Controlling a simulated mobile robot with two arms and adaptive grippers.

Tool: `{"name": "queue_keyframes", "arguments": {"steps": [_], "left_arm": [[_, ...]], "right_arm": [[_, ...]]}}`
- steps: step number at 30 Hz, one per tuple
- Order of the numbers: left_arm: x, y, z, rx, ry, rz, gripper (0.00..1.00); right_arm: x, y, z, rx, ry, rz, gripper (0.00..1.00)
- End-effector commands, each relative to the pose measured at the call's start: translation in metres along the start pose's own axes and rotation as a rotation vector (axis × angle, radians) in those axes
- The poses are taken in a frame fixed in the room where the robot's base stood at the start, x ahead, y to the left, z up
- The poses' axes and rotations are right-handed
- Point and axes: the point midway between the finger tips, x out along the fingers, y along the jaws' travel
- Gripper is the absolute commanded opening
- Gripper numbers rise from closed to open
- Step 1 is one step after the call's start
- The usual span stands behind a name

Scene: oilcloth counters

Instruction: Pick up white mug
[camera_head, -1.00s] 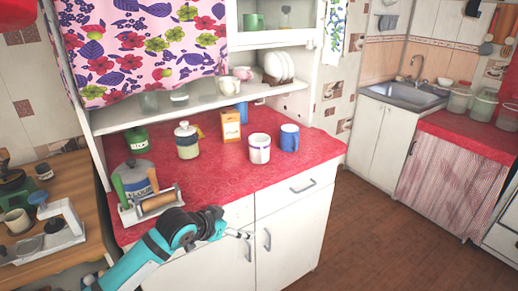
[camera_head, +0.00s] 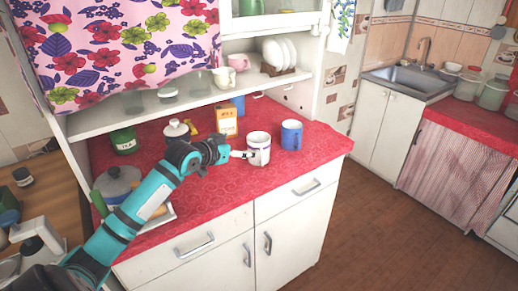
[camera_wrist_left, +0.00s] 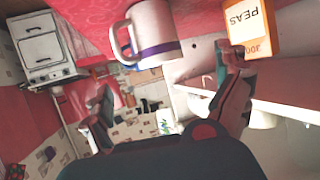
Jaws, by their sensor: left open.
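The white mug (camera_head: 259,146) with a purple band stands upright on the red counter (camera_head: 215,215), left of a blue mug (camera_head: 291,135). In the left wrist view the white mug (camera_wrist_left: 154,30) is at the top centre, with its handle on the left. My left gripper (camera_head: 244,154) is beside the mug's left side in the head view. In the left wrist view its fingers (camera_wrist_left: 165,88) are apart with nothing held, and the mug is beyond them. I cannot tell whether a fingertip touches the mug. My right gripper is not in view.
An orange-and-white peas box (camera_head: 227,121) stands behind my left gripper. A lidded jar (camera_head: 176,130) is partly hidden by my arm, and a green jar (camera_head: 124,141) stands further left. A shelf (camera_head: 195,101) overhangs the back. The front right counter is clear.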

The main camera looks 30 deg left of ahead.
Motion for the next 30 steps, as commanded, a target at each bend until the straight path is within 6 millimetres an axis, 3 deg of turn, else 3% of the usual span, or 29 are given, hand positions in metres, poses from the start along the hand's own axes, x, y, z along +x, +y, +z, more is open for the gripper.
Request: {"name": "queue_keyframes", "arguments": {"steps": [6, 13, 21, 30], "left_arm": [[0.039, 0.0, -0.002, -0.003, 0.0, 0.0, 1.0], [0.054, 0.001, -0.003, -0.001, 0.0, 0.0, 1.0], [0.09, 0.005, -0.01, -0.003, -0.001, 0.0, 1.0], [0.101, 0.005, -0.009, 0.0, 0.0, 0.0, 1.0]], "right_arm": [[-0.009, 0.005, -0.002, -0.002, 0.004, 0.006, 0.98], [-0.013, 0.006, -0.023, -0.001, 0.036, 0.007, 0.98], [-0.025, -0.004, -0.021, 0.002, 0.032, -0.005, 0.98], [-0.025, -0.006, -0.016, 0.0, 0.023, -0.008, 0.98]]}}
